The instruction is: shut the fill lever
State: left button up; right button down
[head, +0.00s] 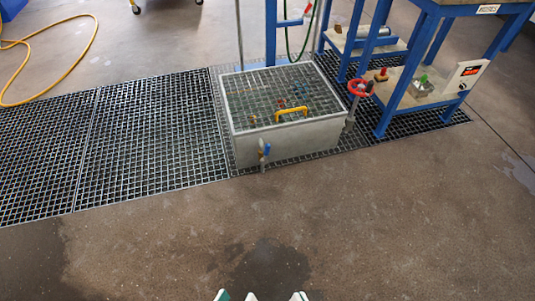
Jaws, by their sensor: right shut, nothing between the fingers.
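No label marks the fill lever. A small blue lever (265,149) stands upright on a brass-coloured fitting at the front wall of the grey tank (290,143). A red handle (308,9) shows on the blue post behind the tank. I cannot tell which of the two is the fill lever. Only white and green tips of my grippers show at the bottom edge, well in front of the tank and touching nothing. My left gripper (235,296) is mostly cut off, its opening unclear. My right gripper (298,296) is shut and empty.
The tank has a grated top and a yellow handle (291,113). A red handwheel (359,89) stands at its right, beside a blue-framed bench (415,75). Floor grating (140,130) runs left. A yellow hose (62,80) lies at upper left. The wet-patched floor in front is clear.

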aim_at(266, 153)
jog(key=z, duration=1.25)
jog(key=i+l+u, duration=0.15)
jog(key=i+l, duration=0.35)
jog(key=i, duration=0.2)
jog(key=i+l+u, duration=0.1)
jog(key=i+l, duration=0.5)
jog(key=i, duration=0.1)
